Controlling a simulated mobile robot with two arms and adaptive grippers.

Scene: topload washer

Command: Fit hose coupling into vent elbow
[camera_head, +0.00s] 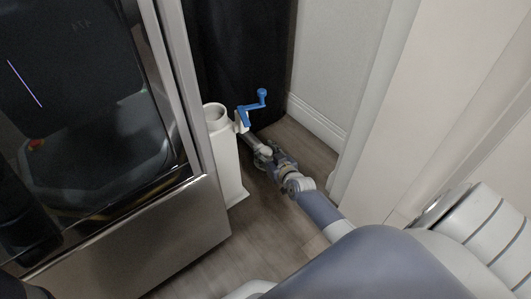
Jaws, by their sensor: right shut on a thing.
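A white upright duct (225,155) with a round open top (215,112) stands in the narrow gap; it looks like the vent elbow. A blue crank-shaped handle (254,105) is attached at its right side near the top. My right gripper (266,154) is low in the gap, right of the duct and below the blue handle. It is shut on a pale tubular piece (254,143), likely the hose coupling, which lies close to the duct's right side. Whether it touches the duct cannot be told. The fingertips are small and partly hidden. My left gripper is not in view.
A steel appliance with a dark glass door (85,110) fills the left. A black panel (240,55) stands behind the duct. White walls and trim (350,90) close off the right. Some wood floor (255,225) is free between appliance and arm.

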